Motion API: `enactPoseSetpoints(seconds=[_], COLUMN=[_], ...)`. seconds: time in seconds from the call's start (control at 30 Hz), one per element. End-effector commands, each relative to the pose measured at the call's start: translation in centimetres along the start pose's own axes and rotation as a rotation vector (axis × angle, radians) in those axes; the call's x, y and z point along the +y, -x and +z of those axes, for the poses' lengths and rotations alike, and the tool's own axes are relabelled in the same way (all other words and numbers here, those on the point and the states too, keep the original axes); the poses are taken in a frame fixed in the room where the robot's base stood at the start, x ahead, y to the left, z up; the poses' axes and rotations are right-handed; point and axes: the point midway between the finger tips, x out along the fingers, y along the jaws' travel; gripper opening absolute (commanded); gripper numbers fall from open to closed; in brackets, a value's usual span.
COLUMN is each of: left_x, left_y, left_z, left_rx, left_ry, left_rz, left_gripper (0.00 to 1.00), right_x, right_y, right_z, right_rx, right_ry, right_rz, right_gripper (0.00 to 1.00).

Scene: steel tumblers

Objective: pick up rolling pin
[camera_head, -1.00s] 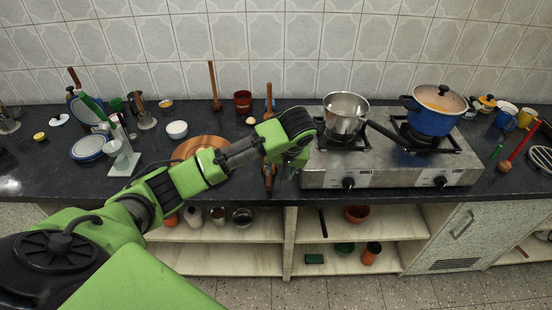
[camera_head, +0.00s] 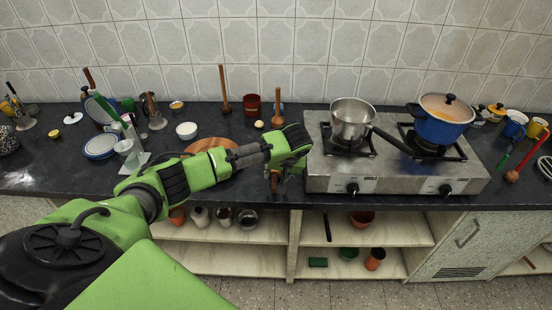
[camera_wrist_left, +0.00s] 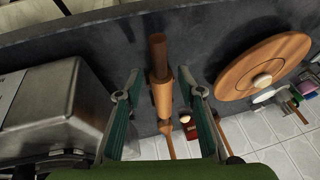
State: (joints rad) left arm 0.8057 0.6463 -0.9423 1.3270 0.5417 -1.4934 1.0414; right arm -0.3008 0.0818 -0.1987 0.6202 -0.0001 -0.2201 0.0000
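The wooden rolling pin (camera_wrist_left: 162,92) shows in the left wrist view, with a darker brown handle at its upper end and a lighter body. It lies lengthwise on the dark counter between the two fingers of my left gripper (camera_wrist_left: 165,84). The fingers are open, one on each side, with a visible gap to the pin. In the head view my left gripper (camera_head: 286,172) points down at the counter's front edge, left of the stove. There the arm hides most of the pin. My right gripper is not in view.
The steel stove (camera_head: 400,172) stands close on the right, bearing a steel saucepan (camera_head: 350,118) and a blue pot (camera_head: 440,128).

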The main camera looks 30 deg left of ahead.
Motion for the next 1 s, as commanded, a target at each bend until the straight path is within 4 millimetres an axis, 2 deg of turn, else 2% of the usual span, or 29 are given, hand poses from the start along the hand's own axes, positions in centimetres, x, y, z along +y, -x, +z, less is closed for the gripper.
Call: enactPoseSetpoints(seconds=[0.07, 0.23, 0.57, 0.7, 1.0], left_x=[-0.1, 0.0, 0.0, 0.0, 0.0], left_y=[-0.9, -2.9, -3.5, -3.5, -3.4], left_z=[0.0, 0.0, 0.0, 0.0, -0.1], left_rx=[-0.002, -0.002, 0.0, 0.0, 0.003], left_ry=[0.001, 0.0, 0.0, 0.0, 0.001], left_rz=[-0.003, -0.001, 0.001, 0.0, 0.001], left_gripper=[0.35, 0.35, 0.35, 0.0, 0.0], right_x=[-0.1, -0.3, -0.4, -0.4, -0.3], right_y=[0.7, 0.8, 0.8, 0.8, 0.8], right_z=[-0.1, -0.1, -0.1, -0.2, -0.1], right_rx=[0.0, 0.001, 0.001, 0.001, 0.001], right_ry=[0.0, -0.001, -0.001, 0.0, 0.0], right_rz=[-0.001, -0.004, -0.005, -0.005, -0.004], right_gripper=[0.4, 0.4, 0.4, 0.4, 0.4])
